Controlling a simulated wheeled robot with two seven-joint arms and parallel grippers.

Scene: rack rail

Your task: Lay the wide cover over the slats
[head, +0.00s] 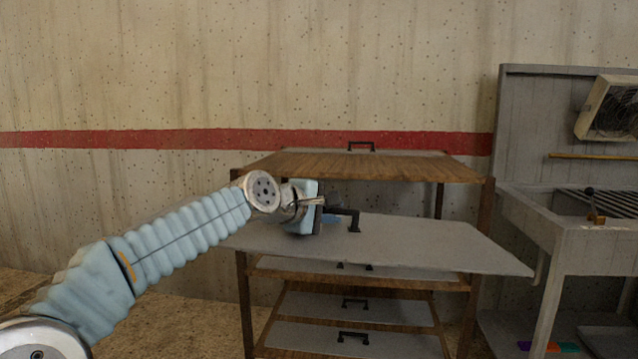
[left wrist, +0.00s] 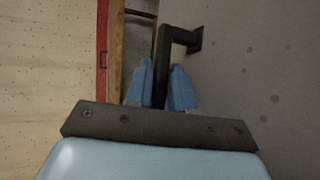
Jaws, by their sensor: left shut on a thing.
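A wide grey panel with a black handle, apparently the cover (head: 430,240), lies about level at the wooden rack, below its top shelf, and sticks out toward me. My left gripper (head: 322,207) is shut on its black handle (head: 353,219). In the left wrist view the blue fingers of my left gripper (left wrist: 161,88) stand on both sides of the handle (left wrist: 163,50), with the grey cover (left wrist: 265,60) beside it. The dark slats (head: 600,203) lie in the top of the grey bench at the right, apart from the cover. My right gripper is out of view.
The wooden rack (head: 370,166) holds more grey panels with black handles on lower shelves (head: 350,308) and one on top. The grey bench (head: 545,228) stands close to its right, with a brass-coloured fitting (head: 596,212) by the slats and a boxy unit (head: 609,108) above.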

